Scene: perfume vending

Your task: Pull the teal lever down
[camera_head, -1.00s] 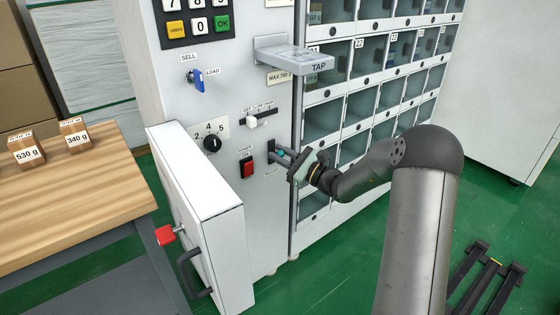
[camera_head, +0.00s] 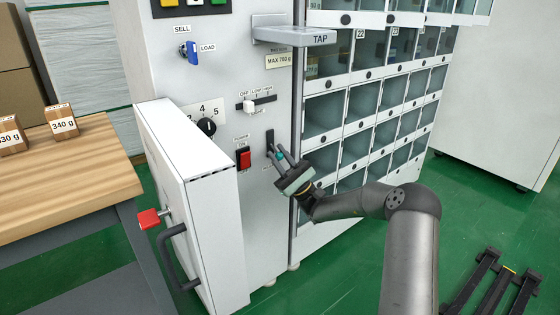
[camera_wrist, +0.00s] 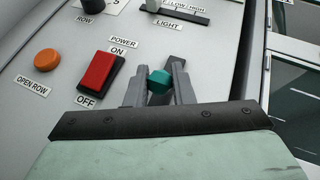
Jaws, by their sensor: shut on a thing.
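The teal lever (camera_head: 279,155) sticks out from a dark slot on the grey machine panel, right of the red switch. In the wrist view its teal knob (camera_wrist: 160,82) sits between my two fingers. My gripper (camera_head: 280,154) is shut on the knob, reaching up to it from the lower right. The fingers also show in the wrist view (camera_wrist: 160,78). The dark slot shows above and beside the knob, and its lower part is hidden by my gripper.
The red power switch (camera_wrist: 99,78) is close to my left finger, with an orange button (camera_wrist: 47,60) beyond. The tap ledge (camera_head: 295,36) juts out above. A white door (camera_head: 195,200) stands open at left. Glass compartments (camera_head: 322,115) line the right.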

